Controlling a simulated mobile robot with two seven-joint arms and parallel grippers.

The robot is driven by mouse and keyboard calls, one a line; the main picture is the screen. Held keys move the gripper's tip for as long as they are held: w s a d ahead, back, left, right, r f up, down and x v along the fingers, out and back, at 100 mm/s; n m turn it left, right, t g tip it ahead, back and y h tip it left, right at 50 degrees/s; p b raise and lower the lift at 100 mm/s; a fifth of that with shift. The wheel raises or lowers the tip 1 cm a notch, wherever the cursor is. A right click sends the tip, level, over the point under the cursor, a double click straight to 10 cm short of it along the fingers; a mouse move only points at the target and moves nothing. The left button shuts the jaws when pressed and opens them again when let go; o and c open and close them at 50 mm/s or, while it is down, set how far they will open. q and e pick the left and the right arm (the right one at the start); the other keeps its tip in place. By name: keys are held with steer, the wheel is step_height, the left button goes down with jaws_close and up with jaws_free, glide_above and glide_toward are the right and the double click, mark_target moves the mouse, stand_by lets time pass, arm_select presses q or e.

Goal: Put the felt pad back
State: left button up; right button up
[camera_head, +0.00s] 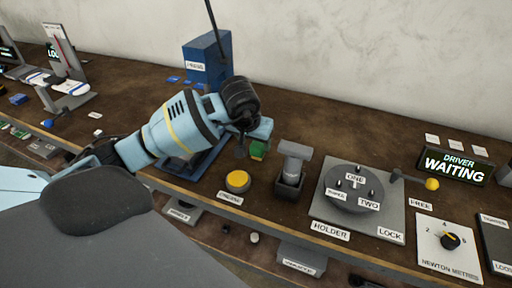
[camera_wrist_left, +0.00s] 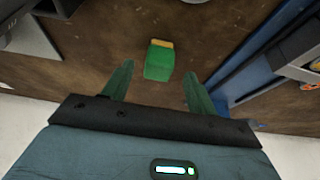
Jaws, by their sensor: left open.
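A small green block with an orange-yellow end (camera_wrist_left: 159,62), perhaps the felt pad, shows in the left wrist view at and just beyond the fingertips, centred between them. In the head view the green block (camera_head: 258,150) shows beside the left gripper's tip. My left gripper (camera_head: 246,143) is open, with a dark green finger on either side of the block in the wrist view (camera_wrist_left: 159,75). I see a gap on both sides, so the fingers do not grip it. Whether the block rests on the bench is hard to tell. My right gripper is not in view.
A blue box (camera_head: 206,62) with a thin rod stands behind the arm. A blue frame (camera_head: 190,163) lies under it. A yellow button (camera_head: 237,181), a grey T-shaped post (camera_head: 293,165) and a holder plate (camera_head: 322,208) stand to the right. The wall closes the back.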

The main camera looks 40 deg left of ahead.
arm_select(q)
steer(key=v, duration=0.6)
steer(key=shift+s+r, duration=0.2)
steer(key=shift+r, duration=0.1)
steer(key=shift+d, duration=0.1)
